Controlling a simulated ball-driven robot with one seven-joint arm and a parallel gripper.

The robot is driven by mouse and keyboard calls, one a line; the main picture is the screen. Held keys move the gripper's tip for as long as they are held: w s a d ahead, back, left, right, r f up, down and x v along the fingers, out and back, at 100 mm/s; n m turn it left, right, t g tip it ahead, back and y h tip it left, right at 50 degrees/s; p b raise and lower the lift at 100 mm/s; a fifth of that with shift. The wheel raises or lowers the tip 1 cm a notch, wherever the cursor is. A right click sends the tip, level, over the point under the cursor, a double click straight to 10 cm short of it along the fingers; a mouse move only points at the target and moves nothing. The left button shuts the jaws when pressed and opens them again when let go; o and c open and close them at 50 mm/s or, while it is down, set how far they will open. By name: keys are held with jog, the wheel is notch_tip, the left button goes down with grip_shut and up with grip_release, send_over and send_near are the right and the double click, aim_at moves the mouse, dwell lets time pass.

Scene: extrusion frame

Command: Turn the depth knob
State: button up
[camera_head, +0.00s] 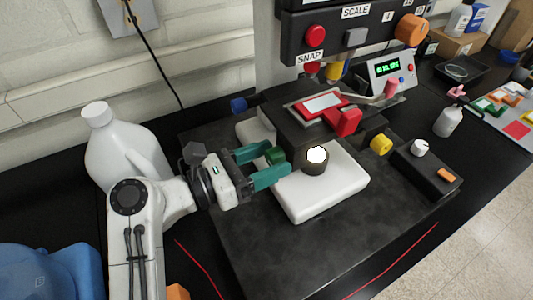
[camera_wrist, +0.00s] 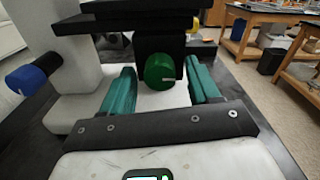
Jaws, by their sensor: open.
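A device with a black body and white base (camera_head: 330,190) stands on a dark mat and carries several coloured knobs. No label reading depth is legible on them. A green knob (camera_head: 275,156) is on its side facing my gripper. My gripper (camera_head: 270,163) has teal fingers and is open, with one finger on each side of the green knob. In the wrist view the green knob (camera_wrist: 159,71), with a small pale mark, sits between the fingertips, with a visible gap to each finger. A blue knob (camera_head: 238,104) and a yellow knob (camera_head: 381,144) are also on the device.
A white jug (camera_head: 125,155) stands left, behind my arm. An overhead black panel (camera_head: 350,35) has a red button and an orange knob. A control box (camera_head: 428,168) with a white knob is at right. The mat's front (camera_head: 300,260) is clear.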

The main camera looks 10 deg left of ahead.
jog(key=shift+d, duration=0.1)
jog(key=c, duration=1)
jog(key=shift+f, duration=0.1)
